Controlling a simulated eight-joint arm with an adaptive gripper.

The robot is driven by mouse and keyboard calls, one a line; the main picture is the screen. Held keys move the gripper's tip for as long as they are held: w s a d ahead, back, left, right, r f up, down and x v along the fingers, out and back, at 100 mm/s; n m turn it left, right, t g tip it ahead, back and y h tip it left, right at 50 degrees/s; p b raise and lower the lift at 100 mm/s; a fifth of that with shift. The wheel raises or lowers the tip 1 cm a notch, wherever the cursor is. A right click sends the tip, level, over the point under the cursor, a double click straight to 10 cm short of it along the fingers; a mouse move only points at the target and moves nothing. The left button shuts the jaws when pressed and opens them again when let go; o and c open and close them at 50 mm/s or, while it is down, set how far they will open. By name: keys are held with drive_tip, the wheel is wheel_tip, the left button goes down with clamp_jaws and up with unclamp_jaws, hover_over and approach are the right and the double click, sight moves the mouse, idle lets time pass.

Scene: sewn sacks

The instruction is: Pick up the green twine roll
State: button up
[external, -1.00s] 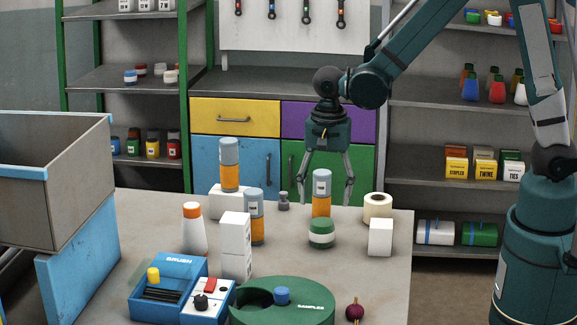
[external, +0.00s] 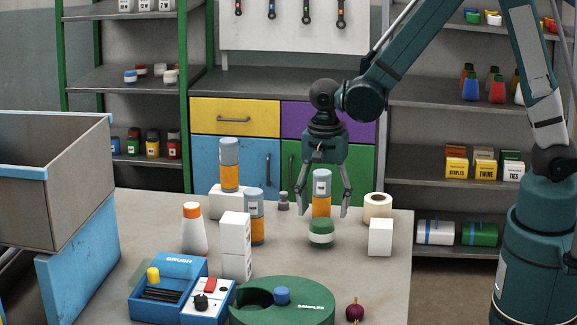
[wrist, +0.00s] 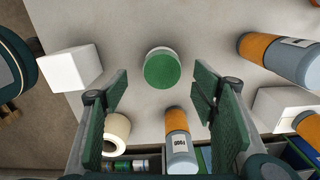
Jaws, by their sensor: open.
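The green twine roll (external: 321,233), green with a white band, stands on the table and also shows in the wrist view (wrist: 162,70). My gripper (external: 323,213) is open and points down above the table, just above and around the roll's top as seen in the external view; its exact depth is hard to tell there. In the wrist view my gripper (wrist: 160,88) has its two green-padded fingers spread apart, with the roll lying between and beyond their tips. Nothing is held, and the fingers do not appear to touch the roll.
An orange and grey bottle (external: 321,190) stands close behind the roll. A white box (external: 380,238) and a cream roll (external: 377,206) are to the right. A green round tray (external: 300,312) and white boxes (external: 236,245) are nearer the camera and left.

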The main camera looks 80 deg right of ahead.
sight(322, 221)
drive_tip(key=shift+f, duration=0.25)
drive_tip(key=shift+f, duration=0.15)
drive_tip(key=shift+w+f, duration=0.2)
drive_tip(key=shift+f, duration=2.25)
drive_tip(key=c, duration=1)
